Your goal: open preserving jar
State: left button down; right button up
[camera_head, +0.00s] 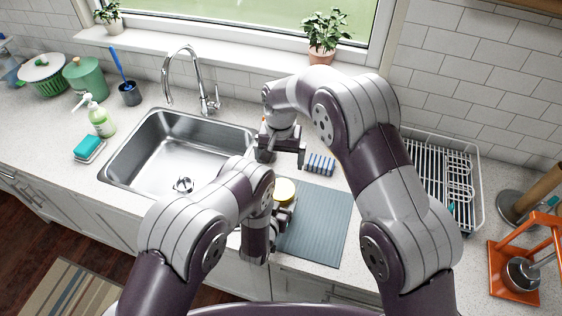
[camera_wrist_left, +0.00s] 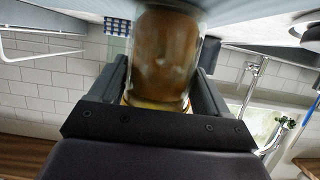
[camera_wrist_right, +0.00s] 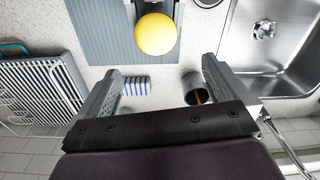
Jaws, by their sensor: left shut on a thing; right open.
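The preserving jar is clear glass with brown contents, and it fills the middle of the left wrist view (camera_wrist_left: 165,55). Its yellow lid (camera_head: 284,190) is on and faces up in the head view; it also shows in the right wrist view (camera_wrist_right: 156,34). The jar is upright over the grey-blue mat (camera_head: 325,222). My left gripper (camera_head: 277,212) is shut around the jar's sides. My right gripper (camera_head: 283,150) is open and empty, pointing down, above and behind the jar towards the window. In the right wrist view, the lid is ahead of its fingertips, not between them.
A blue-striped cloth or sponge (camera_head: 320,164) lies behind the mat. A dark cup (camera_wrist_right: 197,88) stands near it. The steel sink (camera_head: 170,150) is left of the jar. A white dish rack (camera_head: 445,185) stands on the right. The mat's right part is clear.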

aim_at(281, 190)
jog(key=f+m, duration=0.1)
jog(key=f, duration=0.3)
jog(key=f+m, duration=0.1)
jog(key=f, duration=0.3)
jog(key=f+m, duration=0.1)
jog(key=f, duration=0.3)
jog(key=shift+s+d+m, duration=0.15)
jog(key=shift+s+m, duration=0.15)
jog(key=shift+m, duration=0.1)
jog(key=c, duration=1)
